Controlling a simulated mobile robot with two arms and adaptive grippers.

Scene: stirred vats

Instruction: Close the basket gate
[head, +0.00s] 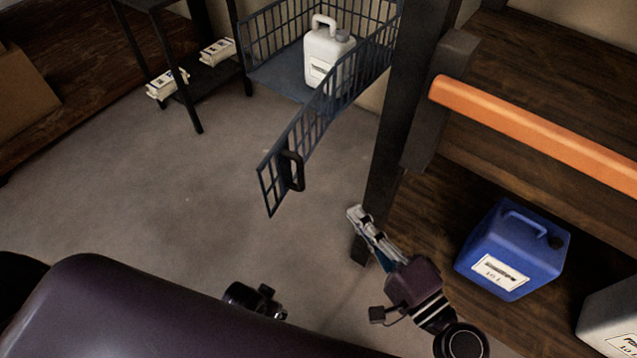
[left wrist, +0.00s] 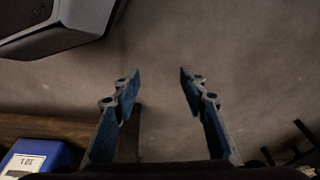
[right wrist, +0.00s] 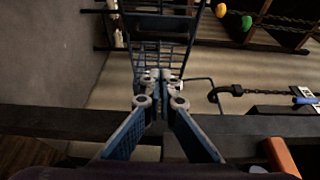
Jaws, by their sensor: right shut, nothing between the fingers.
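The basket gate (head: 300,150) is a blue barred panel swung out from the wire basket (head: 272,78) toward me, with a dark handle (head: 292,170) near its free end. The basket's front side is open, and a white canister (head: 328,55) stands inside. My right gripper (head: 357,214) is shut and empty, to the right of and nearer than the gate, apart from the handle. In the right wrist view blue bars (right wrist: 160,50) show beyond the shut fingertips (right wrist: 160,78). My left gripper (left wrist: 156,78) is open and empty over bare floor.
A dark post (head: 400,110) stands right of the gate, beside a shelf with an orange beam (head: 540,130). A blue canister (head: 512,248) sits on the lower shelf. A black rack (head: 200,85) stands at the back left. The floor left of the gate is clear.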

